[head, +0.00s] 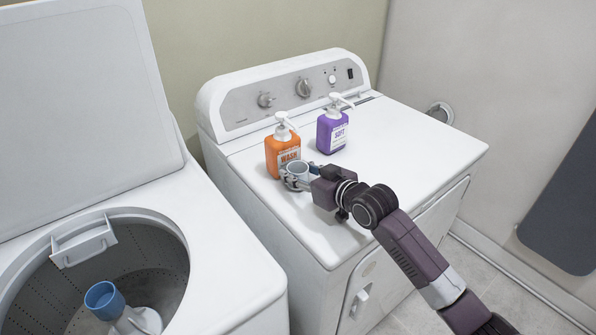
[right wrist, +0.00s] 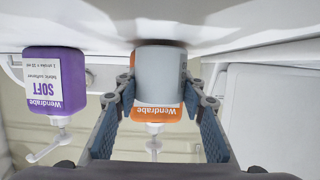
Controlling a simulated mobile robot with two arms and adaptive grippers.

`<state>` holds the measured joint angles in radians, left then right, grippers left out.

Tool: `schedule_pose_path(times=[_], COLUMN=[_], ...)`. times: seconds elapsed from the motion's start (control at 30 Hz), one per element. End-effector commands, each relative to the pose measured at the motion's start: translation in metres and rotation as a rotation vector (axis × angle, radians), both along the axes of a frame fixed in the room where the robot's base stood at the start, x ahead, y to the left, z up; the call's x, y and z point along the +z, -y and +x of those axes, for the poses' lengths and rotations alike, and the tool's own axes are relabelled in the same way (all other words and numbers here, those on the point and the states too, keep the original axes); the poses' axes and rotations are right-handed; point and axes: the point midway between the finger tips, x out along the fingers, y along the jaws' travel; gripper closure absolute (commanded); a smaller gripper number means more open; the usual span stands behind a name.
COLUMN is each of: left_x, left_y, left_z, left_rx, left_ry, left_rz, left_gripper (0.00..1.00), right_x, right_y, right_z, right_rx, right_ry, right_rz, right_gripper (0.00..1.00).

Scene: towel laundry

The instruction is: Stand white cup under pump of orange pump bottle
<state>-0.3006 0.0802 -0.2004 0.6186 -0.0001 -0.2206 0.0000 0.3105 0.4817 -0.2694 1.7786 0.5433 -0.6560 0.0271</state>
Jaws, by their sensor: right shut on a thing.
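The orange pump bottle (head: 282,155) stands upright on the white dryer top, its pump nozzle pointing toward the front right. It also shows upside down in the right wrist view (right wrist: 154,112), partly hidden behind the cup. The white cup (head: 296,171), greyish in this light, is upright close in front of the bottle, at or just above the dryer top. It also shows in the right wrist view (right wrist: 160,75). My right gripper (head: 297,178) is shut on the cup, one finger on each side. My left gripper is not in view.
A purple pump bottle (head: 332,132) stands right of the orange one. The dryer top (head: 405,145) is clear to the right. An open washer (head: 215,240) stands at left, with a blue-topped agitator (head: 104,299) inside. The dryer's control panel (head: 290,88) rises behind the bottles.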

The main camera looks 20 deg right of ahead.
Motion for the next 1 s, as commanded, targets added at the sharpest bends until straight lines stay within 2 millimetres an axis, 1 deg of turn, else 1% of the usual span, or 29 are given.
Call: schedule_pose_path(times=[0.07, 0.27, 0.4, 0.43, 0.57, 0.8, 0.9, 1.0], left_x=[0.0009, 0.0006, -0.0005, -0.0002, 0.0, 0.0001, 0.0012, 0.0], left_y=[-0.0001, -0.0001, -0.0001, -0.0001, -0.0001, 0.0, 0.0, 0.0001], left_z=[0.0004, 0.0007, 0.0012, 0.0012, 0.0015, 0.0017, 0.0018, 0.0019], left_rx=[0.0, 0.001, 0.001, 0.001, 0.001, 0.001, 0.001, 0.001], left_ry=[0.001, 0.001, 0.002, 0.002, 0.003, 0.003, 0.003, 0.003], left_rz=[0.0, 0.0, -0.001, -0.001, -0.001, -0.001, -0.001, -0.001], left_gripper=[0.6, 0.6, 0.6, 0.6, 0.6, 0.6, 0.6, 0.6], right_x=[-0.0035, -0.0035, -0.0073, -0.0069, -0.0067, -0.0066, -0.0029, -0.0017], right_y=[0.0, 0.0002, 0.0004, 0.0004, 0.0004, 0.0005, 0.0005, 0.0035], right_z=[-0.0001, -0.0002, -0.0003, -0.0002, -0.0003, -0.0003, -0.0002, -0.0069], right_rx=[0.0, 0.0, 0.0, 0.0, 0.0, 0.0, 0.0, -0.001], right_ry=[0.001, 0.002, 0.0, 0.001, 0.0, 0.001, 0.002, 0.002], right_rz=[0.0, 0.001, 0.0, 0.0, 0.0, 0.0, 0.001, 0.0], right_gripper=[0.77, 0.77, 0.77, 0.6, 0.46, 0.45, 0.45, 0.45])
